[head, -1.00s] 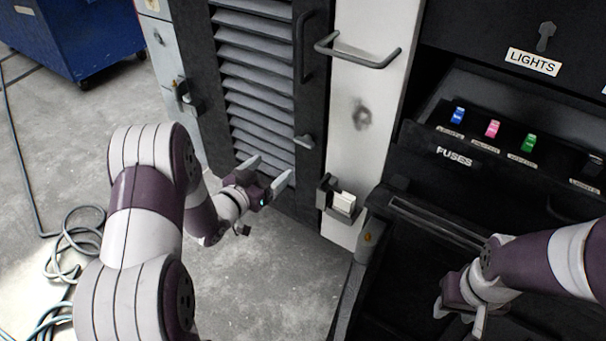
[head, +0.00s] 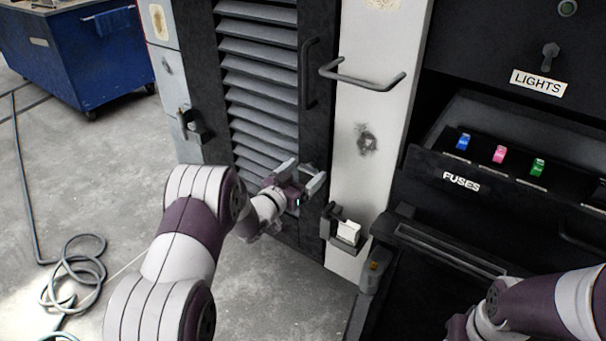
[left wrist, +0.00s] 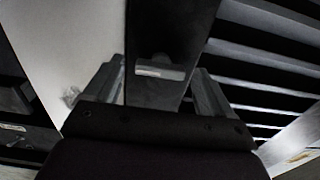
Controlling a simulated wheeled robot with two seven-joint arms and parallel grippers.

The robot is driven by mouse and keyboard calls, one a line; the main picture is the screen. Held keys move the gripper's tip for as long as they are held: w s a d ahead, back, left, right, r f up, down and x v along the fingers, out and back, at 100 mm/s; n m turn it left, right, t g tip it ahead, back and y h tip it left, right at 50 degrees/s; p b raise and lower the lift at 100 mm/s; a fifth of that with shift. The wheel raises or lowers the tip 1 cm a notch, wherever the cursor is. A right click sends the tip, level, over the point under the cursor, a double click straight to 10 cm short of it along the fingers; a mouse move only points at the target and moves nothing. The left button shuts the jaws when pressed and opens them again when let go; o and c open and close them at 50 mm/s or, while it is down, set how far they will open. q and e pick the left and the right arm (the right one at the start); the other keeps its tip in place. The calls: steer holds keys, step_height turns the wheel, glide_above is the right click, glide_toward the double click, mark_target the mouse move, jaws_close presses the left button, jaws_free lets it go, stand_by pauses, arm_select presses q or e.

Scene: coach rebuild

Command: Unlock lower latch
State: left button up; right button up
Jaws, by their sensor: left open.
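The lower latch (left wrist: 160,70) is a small grey handle with a pale strip, on the dark frame of the louvred door (head: 262,92). In the left wrist view it lies between the two fingers of my left gripper (head: 302,174), somewhat beyond them. My left gripper is open, with a finger to each side of the latch and no clear contact. In the head view the gripper largely hides the latch. My right gripper (head: 459,326) shows only in part at the bottom edge; its fingers are out of the picture.
A bent grey handle (head: 362,82) juts from the white panel (head: 372,125), right of the door. A bracket with a white block (head: 348,231) sits lower on that panel. The fuse console (head: 500,185) stands at the right. A blue cart (head: 80,60) and coiled cable (head: 72,270) are on the floor.

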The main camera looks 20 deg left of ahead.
arm_select(q)
steer(key=c, duration=1.1)
steer(key=shift+o, duration=0.2)
steer(key=shift+f+m, duration=0.1)
steer(key=shift+m, duration=0.2)
steer(key=m+b, duration=0.3)
steer(key=m, duration=0.1)
steer(key=shift+f+m, duration=0.1)
steer(key=shift+m, duration=0.2)
steer(key=shift+d+m+b, duration=0.15)
steer(key=shift+m+b, duration=6)
steer(key=shift+m, duration=0.25)
